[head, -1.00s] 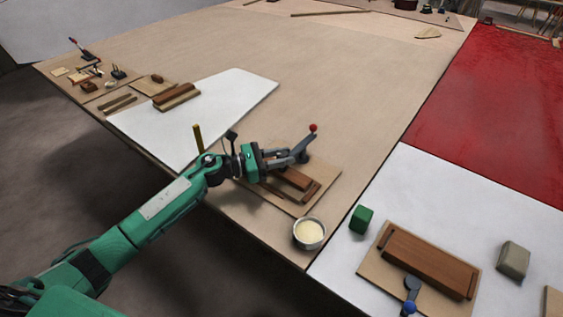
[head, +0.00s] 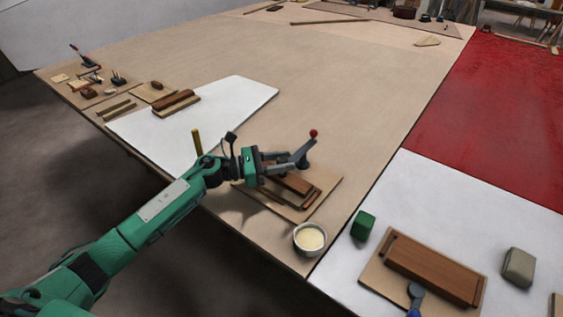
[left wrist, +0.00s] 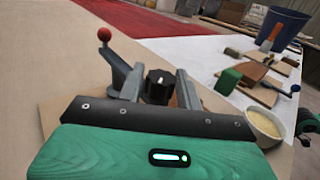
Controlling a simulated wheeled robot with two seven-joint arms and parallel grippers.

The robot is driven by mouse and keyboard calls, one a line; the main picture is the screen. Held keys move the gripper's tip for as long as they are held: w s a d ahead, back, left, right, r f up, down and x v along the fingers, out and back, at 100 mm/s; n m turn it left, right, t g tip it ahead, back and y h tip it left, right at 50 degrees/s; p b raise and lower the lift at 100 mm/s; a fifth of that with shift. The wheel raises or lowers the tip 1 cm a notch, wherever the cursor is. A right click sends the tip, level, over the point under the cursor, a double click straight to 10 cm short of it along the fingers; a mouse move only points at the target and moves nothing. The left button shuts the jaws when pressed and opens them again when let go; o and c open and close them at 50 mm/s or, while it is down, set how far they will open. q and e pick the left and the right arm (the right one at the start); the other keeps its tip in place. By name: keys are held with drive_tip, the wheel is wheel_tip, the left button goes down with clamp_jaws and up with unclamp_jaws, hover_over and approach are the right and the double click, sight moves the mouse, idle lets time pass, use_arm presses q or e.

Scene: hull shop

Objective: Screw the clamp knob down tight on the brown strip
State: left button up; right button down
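A tan board (head: 325,190) on the bench holds a brown strip (head: 291,184). Above it stands a grey clamp arm with a red ball end (head: 313,133), which also shows in the left wrist view (left wrist: 104,34). My left gripper (head: 285,163) reaches over the strip from the left. In the left wrist view a black clamp knob (left wrist: 158,86) stands between the two fingers of my left gripper (left wrist: 159,80). The fingers look apart around the knob; I cannot make out contact on either side. The strip is partly hidden by the gripper.
A bowl of pale cream (head: 310,238) stands close to the board's front corner. A green block (head: 363,225), a second board with a brown block (head: 432,268) and a grey-beige block (head: 519,266) lie on the right. The bench behind the clamp is clear.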

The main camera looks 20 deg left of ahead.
use_arm(q)
drive_tip(key=shift+o, duration=1)
drive_tip(key=shift+f, duration=0.1)
drive_tip(key=shift+s+a, duration=0.15)
drive_tip(key=shift+a, duration=0.15)
drive_tip(key=b+v, duration=0.1)
drive_tip(key=v, duration=0.5)
drive_tip(key=shift+a, duration=0.1)
drive_tip(key=shift+s+a, duration=0.2)
drive_tip(key=shift+a, duration=0.05)
use_arm(e)
drive_tip(key=v, duration=0.2)
drive_tip(key=shift+w+r, duration=0.2)
drive_tip(key=shift+r, duration=0.2)
drive_tip(key=shift+w+a, duration=0.1)
drive_tip(key=shift+w, duration=0.05)
